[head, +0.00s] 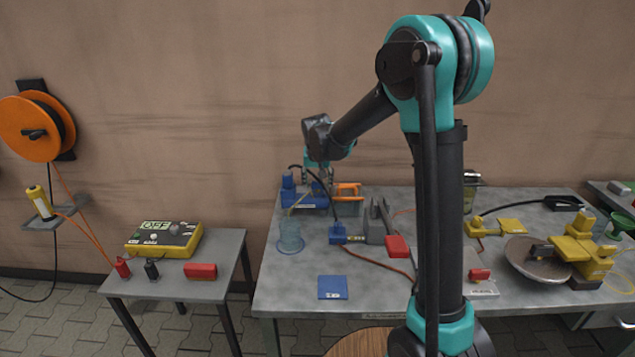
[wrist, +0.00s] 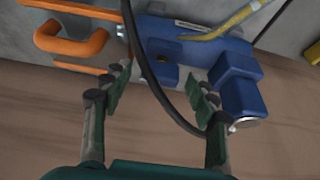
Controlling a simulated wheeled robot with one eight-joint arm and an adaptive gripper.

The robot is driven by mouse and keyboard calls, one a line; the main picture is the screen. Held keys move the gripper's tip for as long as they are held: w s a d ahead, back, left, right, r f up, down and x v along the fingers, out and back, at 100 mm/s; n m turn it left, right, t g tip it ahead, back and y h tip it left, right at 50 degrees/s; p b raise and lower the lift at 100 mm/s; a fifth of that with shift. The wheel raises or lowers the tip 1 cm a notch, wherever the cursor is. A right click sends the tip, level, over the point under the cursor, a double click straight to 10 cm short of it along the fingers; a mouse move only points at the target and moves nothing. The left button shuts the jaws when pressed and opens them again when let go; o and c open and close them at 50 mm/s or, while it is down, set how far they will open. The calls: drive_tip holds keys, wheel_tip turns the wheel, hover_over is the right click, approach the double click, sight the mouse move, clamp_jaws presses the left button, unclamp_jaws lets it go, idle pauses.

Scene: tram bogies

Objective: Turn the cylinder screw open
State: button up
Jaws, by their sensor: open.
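My gripper (wrist: 160,92) is open and empty, its two green-padded fingers spread apart. In the head view my gripper (head: 319,174) hangs over the back left of the long table. A blue device (wrist: 187,38) lies beyond the fingertips; it also shows in the head view (head: 308,202). It has a small block with a dark recess between the fingers and a larger blue block (wrist: 236,80) by the right finger. A silver round end (wrist: 244,123) shows at that block. I cannot tell which part is the cylinder screw. A black cable crosses in front of the device.
An orange handle (wrist: 70,40) stands left of the device. A yellow bar (wrist: 235,22) lies across its top right. A side table holds a yellow box (head: 165,239).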

drive_tip(key=shift+c, duration=0.2)
drive_tip(key=c, duration=1.1)
drive_tip(key=shift+n, duration=0.3)
drive_tip(key=n+y, duration=0.1)
drive_tip(key=n, duration=0.2)
drive_tip(key=shift+d+n+y, duration=0.15)
drive_tip(key=shift+n+y, duration=0.15)
drive_tip(key=shift+y, duration=0.1)
drive_tip(key=n, duration=0.2)
drive_tip(key=n+g+y, duration=0.1)
drive_tip(key=n, duration=0.1)
drive_tip(key=shift+w+d+n, duration=0.1)
drive_tip(key=shift+w+n, duration=0.05)
drive_tip(key=shift+n, duration=0.15)
drive_tip(key=n, duration=0.2)
drive_tip(key=n+g+y, duration=0.1)
drive_tip(key=n, duration=0.1)
drive_tip(key=shift+w+n+g, duration=0.1)
drive_tip(key=shift+n+g, duration=0.2)
drive_tip(key=shift+w+n+g+y, duration=0.15)
drive_tip(key=shift+n+g, duration=0.3)
drive_tip(key=shift+n, duration=0.7)
drive_tip(key=shift+s+n+g+y, duration=0.1)
drive_tip(key=shift+n+g+y, duration=0.25)
drive_tip(key=shift+n, duration=0.8)
